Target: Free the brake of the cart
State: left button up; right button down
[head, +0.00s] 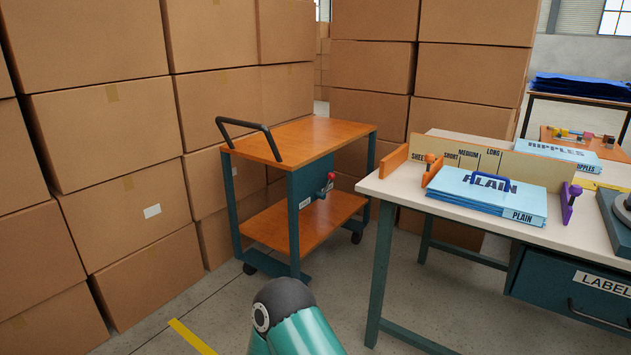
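The cart (300,136) stands in the middle of the head view, with an orange top, an orange lower shelf (312,226), teal legs and dark casters. A black handle (250,131) rises at its left end. A teal panel (304,186) sits under the top on the near side. A small lever with a red knob (331,177) sticks out at the panel's right part, near two small white labels too small to read. Neither of my grippers shows. A teal and black link of my arm is at the bottom centre, in front of the cart and apart from it.
Stacked cardboard boxes (120,125) wall the left and back, close to the cart. A white-topped workbench (400,190) on the right carries blue PLAIN (530,204) and RIPPLES (562,151) packs. Floor is free before the cart, with a yellow line (190,337).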

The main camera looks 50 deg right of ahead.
aim_at(330, 176)
jog(key=z, duration=0.5)
jog(key=i, duration=1.2)
jog(key=z, duration=1)
jog(key=i, duration=0.4)
jog(key=z, duration=0.2)
jog(key=k, duration=0.95)
jog(key=z, duration=0.15)
jog(key=i, duration=0.95)
jog(key=u, duration=0.05)
